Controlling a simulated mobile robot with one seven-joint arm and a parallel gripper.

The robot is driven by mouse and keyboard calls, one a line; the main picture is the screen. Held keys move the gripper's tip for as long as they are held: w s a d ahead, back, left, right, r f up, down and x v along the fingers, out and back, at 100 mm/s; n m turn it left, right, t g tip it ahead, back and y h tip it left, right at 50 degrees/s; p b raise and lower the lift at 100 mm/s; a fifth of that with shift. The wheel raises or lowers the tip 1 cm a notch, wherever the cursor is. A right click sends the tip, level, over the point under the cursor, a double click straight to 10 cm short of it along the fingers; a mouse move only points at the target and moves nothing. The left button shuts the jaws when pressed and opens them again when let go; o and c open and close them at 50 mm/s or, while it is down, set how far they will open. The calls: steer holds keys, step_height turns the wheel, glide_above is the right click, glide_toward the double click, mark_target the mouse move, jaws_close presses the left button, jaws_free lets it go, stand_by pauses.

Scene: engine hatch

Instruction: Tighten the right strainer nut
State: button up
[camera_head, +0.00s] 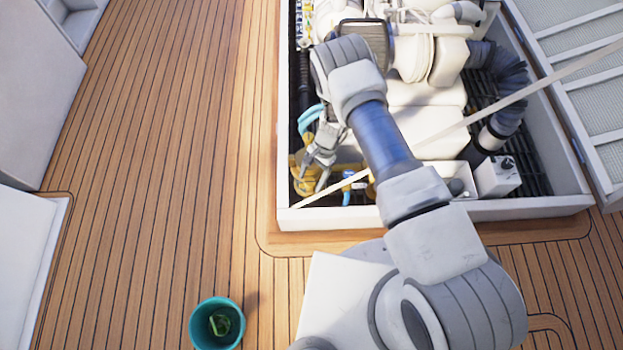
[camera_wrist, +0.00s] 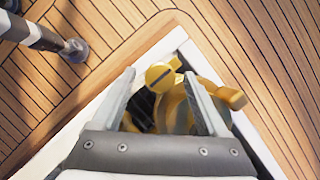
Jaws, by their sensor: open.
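Yellow strainer parts (camera_head: 301,178) sit in the near left corner of the hatch in the head view, partly hidden by my gripper (camera_head: 318,172). In the wrist view, a round yellow cap with a dark slot (camera_wrist: 160,77) shows between the fingertips of my gripper (camera_wrist: 159,74). A yellow handle-like piece (camera_wrist: 230,96) sticks out to the right of the right finger. I cannot tell which yellow piece is the right strainer nut. My gripper is open, with its fingers on either side of the slotted cap; contact is not clear.
The white hatch rim (camera_head: 430,211) surrounds the engine parts. A pale bar (camera_head: 520,95) crosses the opening diagonally. A white box with a black knob (camera_head: 497,178) stands at the right. A teal bucket (camera_head: 199,330) is on the deck; the wooden deck at left is clear.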

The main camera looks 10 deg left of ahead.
steer(key=shift+f, duration=0.1)
steer(key=shift+c, duration=0.4)
jaws_close()
